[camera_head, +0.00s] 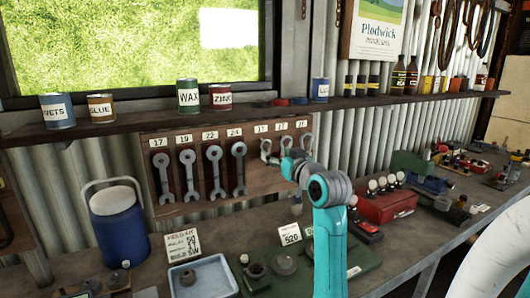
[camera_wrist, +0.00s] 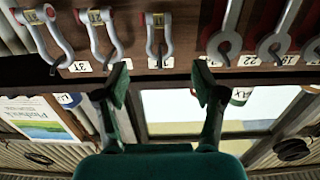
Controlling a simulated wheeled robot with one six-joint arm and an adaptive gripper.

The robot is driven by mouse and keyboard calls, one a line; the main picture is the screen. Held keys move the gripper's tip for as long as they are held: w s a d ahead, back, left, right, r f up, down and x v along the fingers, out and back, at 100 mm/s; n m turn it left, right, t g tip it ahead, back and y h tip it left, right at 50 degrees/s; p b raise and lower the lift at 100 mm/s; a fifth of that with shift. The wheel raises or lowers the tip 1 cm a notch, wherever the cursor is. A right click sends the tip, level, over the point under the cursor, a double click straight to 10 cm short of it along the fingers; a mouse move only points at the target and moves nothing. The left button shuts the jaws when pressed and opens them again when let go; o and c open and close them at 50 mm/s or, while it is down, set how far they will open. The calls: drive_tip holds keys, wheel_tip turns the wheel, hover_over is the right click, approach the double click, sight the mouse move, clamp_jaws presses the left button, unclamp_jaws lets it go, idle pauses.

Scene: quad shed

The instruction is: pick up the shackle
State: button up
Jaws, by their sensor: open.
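Three grey metal shackles hang from the brown tool board, the right one (camera_head: 307,143) and the left one (camera_head: 265,149) showing in the head view and the middle one partly behind my gripper. The wrist view, upside down, shows a left shackle (camera_wrist: 41,33), a middle shackle (camera_wrist: 103,42) and a right shackle (camera_wrist: 157,45), each with a yellowish tag. Which one the task means, I cannot tell. My gripper (camera_wrist: 161,84) is open and empty, its dark green fingers spread apart below the right shackle in the picture. It is pointed at the board.
Several wrenches (camera_head: 214,168) hang beside the shackles on the board (camera_head: 250,176). A shelf (camera_head: 130,123) with cans runs above. The bench below holds a blue cooler (camera_head: 119,222), a light tray (camera_head: 203,279), a green block and a red toolbox (camera_head: 387,205).

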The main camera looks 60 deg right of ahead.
sight(266, 141)
drive_tip(key=shift+r+x, duration=0.15)
drive_tip(key=shift+x, duration=1.9)
drive_tip(key=shift+r+x, duration=0.15)
drive_tip(key=shift+x, duration=1.9)
drive_tip(key=c, duration=1.2)
drive_tip(key=shift+r, duration=0.5)
drive_tip(key=v, duration=0.6)
drive_tip(key=r+v, duration=0.1)
drive_tip(key=v, duration=0.5)
drive_tip(key=r+v, duration=0.1)
drive_tip(key=v, duration=0.5)
